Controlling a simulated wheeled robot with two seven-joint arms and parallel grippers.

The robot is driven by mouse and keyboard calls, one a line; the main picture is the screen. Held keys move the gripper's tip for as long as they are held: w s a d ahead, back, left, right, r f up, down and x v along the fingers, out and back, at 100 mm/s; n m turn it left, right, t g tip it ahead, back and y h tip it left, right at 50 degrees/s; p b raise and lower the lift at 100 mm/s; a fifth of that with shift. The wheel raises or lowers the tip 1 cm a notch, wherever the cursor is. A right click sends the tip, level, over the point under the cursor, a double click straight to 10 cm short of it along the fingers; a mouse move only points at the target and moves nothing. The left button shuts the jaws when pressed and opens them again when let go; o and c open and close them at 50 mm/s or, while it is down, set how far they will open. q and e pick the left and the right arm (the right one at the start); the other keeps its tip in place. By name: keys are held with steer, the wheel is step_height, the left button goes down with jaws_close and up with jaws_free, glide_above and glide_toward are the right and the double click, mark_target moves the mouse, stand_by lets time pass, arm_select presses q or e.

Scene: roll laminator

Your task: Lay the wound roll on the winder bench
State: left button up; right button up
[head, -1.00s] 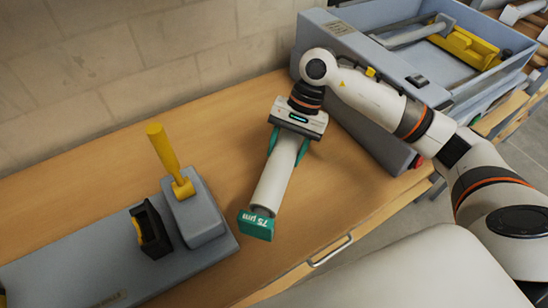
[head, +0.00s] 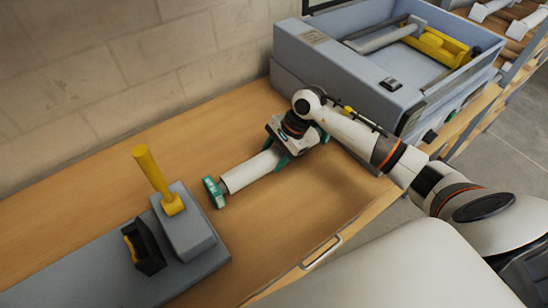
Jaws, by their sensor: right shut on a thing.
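The wound roll (head: 250,170) is a white cylinder with a green end cap at its left end. It lies level, low over or on the wooden bench (head: 290,215); I cannot tell whether it touches. My right gripper (head: 283,155) is shut around the roll's right part with its green fingers, coming from above. The far end of the roll is hidden behind the gripper. My left gripper is not in view.
A grey machine base with a yellow lever (head: 157,180) and a black cradle (head: 145,250) stands at the left. The grey laminator (head: 350,75) stands close behind my right arm. Bare wood lies in front of the roll. A wall runs along the back.

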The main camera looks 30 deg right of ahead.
steer(key=shift+f, duration=1)
steer(key=shift+f, duration=0.15)
steer(key=o, duration=1.5)
